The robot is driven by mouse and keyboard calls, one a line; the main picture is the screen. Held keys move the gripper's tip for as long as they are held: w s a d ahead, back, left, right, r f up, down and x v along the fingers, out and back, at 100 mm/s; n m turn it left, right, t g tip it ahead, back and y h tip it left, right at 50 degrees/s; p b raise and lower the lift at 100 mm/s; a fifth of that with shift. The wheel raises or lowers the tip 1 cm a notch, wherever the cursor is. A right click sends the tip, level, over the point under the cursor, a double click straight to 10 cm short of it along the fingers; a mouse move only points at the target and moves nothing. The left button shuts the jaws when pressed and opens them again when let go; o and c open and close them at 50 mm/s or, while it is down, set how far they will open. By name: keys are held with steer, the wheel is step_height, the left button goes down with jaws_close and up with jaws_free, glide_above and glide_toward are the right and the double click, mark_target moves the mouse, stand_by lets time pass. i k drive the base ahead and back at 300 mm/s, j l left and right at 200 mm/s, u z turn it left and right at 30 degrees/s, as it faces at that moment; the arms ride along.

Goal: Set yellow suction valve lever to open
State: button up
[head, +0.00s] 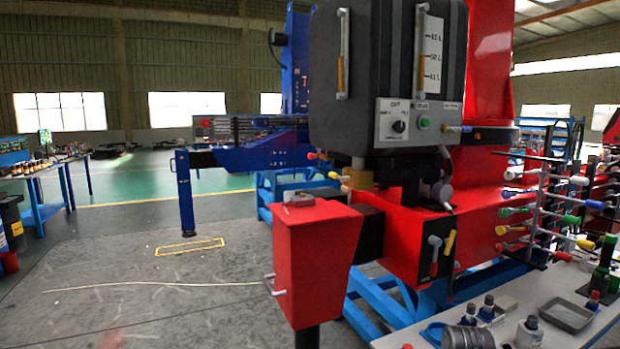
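Several yellow parts show, and I cannot tell for sure which is the suction valve lever. A brass valve block (360,174) sits under the dark tank (385,75). A short yellow-tipped lever (335,176) points left from beside it, with a red-tipped one (316,156) above. Lower right, on the red crane frame (405,215), a black plate (430,268) carries a grey-white lever (434,248) and a yellow lever (450,243). The yellow one there is near upright, leaning slightly right. My gripper is not in view.
A red box (312,262) on a dark post stands in front of the frame. A control panel (420,122) is on the tank. A rack of coloured levers (545,210) and a bench (510,295) with bottles and trays are at right. The left floor is mostly clear.

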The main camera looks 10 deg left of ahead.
mark_target(332, 174)
steer(key=i+j+u, duration=0.1)
steer(key=i+j, duration=0.85)
steer(key=i, duration=0.05)
